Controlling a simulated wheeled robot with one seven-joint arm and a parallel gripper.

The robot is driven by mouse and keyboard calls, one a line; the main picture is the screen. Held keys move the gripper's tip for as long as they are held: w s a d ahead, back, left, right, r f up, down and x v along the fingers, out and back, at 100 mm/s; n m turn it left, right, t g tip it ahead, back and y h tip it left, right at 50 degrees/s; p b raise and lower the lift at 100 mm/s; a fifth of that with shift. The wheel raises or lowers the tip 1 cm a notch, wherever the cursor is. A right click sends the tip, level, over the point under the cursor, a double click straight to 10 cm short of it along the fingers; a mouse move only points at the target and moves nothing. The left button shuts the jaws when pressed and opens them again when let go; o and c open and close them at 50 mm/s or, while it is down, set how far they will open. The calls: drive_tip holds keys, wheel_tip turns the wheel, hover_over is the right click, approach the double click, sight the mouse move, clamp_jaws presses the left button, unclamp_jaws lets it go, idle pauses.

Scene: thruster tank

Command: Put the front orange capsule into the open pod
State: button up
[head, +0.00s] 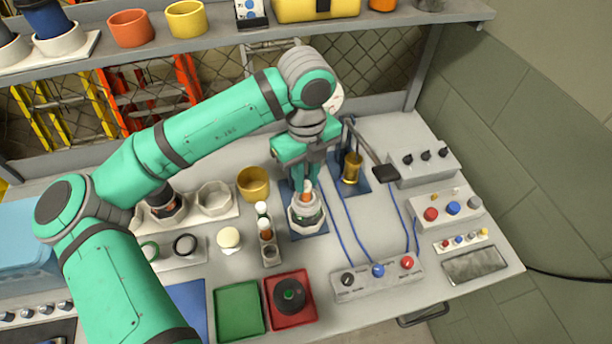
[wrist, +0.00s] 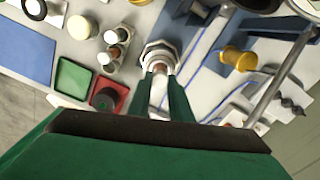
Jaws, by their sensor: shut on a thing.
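My gripper (head: 306,188) points down and is shut on the orange capsule (head: 306,197). The capsule shows white and orange between the fingertips, and it also shows in the wrist view (wrist: 160,68). The open pod (head: 306,222), white and many-sided with a dark band, stands on a blue mat right below the gripper. The capsule's lower end is at the pod's mouth; how deep it sits cannot be told. The capsule rack (head: 269,248) stands left of the pod, with capsules in its rear places and an empty front hole.
A yellow cup (head: 253,182) stands behind the rack. A brass cylinder (head: 351,168) hangs or stands by a dark frame to the right. Control boxes with cables (head: 376,278) are at the front right. Green (head: 238,312) and red (head: 313,317) trays lie in front.

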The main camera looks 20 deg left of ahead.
drive_tip(key=shift+f, duration=0.85)
drive_tip(key=o, duration=0.9)
drive_tip(key=shift+c, duration=0.2)
drive_tip(key=shift+r, duration=0.1)
wheel_tip(320, 180, up, 11)
drive_tip(key=shift+f, duration=0.2)
